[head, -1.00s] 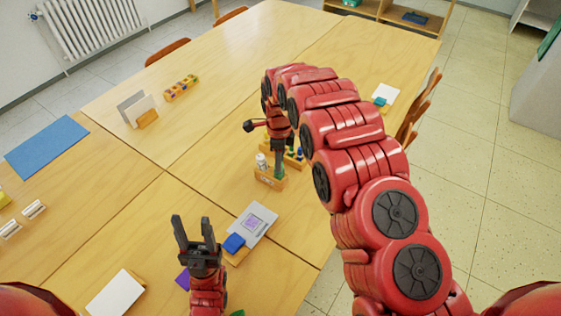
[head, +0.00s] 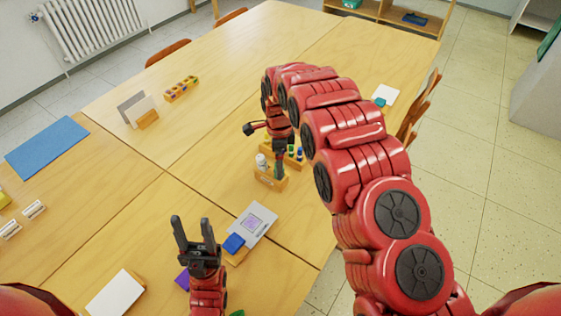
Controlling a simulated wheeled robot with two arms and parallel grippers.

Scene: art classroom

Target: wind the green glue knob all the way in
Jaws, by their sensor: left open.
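A small wooden holder (head: 268,182) stands on the table below my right gripper. A green glue stick (head: 280,170) is upright in it, with its upper part hidden by the gripper. A white-capped glue stick (head: 261,161) stands at its left. My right gripper (head: 281,150) points down over the green stick. Its fingertips are small and dark, so I cannot tell whether they are closed on the knob. My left gripper (head: 191,222) is open and empty, fingers up, over the near table and apart from the holder.
A second holder with blue and green sticks (head: 298,152) stands just behind. The middle far table is clear.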

